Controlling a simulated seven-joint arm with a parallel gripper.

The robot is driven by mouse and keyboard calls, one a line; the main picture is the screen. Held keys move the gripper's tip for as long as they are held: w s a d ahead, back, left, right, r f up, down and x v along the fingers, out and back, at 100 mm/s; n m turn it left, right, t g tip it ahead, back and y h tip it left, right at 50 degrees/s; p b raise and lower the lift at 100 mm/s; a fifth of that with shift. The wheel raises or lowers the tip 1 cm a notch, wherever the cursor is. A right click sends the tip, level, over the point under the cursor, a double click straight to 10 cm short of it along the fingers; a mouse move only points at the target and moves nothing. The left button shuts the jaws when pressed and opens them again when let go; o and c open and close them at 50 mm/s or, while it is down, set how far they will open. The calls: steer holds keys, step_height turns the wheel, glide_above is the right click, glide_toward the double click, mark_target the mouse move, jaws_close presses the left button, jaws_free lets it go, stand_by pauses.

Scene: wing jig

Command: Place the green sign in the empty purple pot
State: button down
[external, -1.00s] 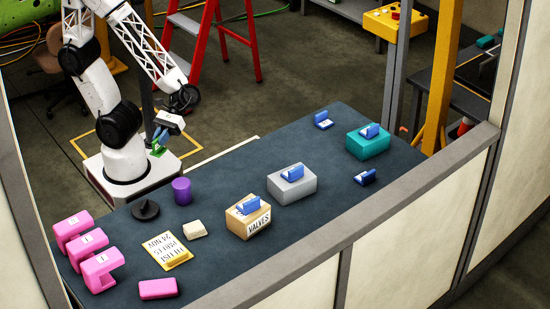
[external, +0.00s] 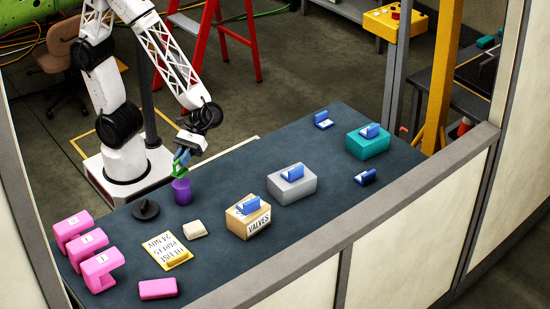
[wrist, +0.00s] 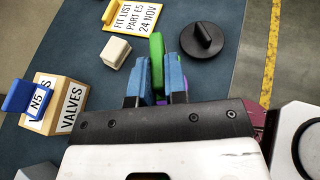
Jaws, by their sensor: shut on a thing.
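The purple pot (external: 182,193) stands upright on the dark table near my base. The green sign (external: 180,168) is held in my gripper (external: 184,158) just above the pot's mouth. In the external view the sign's lower end is at the pot's rim; I cannot tell whether it is inside. In the wrist view the green sign (wrist: 156,62) sticks out between the blue fingers of my gripper (wrist: 159,78). Only a sliver of the purple pot (wrist: 184,98) shows there, the rest hidden behind the gripper.
A black knobbed disc (external: 146,210) is left of the pot, and a cream block (external: 194,230) is in front. A tan VALVES block (external: 248,222), a grey block (external: 292,187) and a teal block (external: 368,144) carry blue signs. Pink blocks (external: 102,270) and a yellow clipboard (external: 167,251) lie left.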

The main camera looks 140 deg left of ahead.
steer(key=shift+w, duration=0.15)
steer(key=shift+f, duration=1.75)
steer(key=shift+f, duration=0.1)
steer(key=c, duration=1.1)
jaws_free()
steer(key=shift+c, duration=0.2)
steer(key=v, duration=1.2)
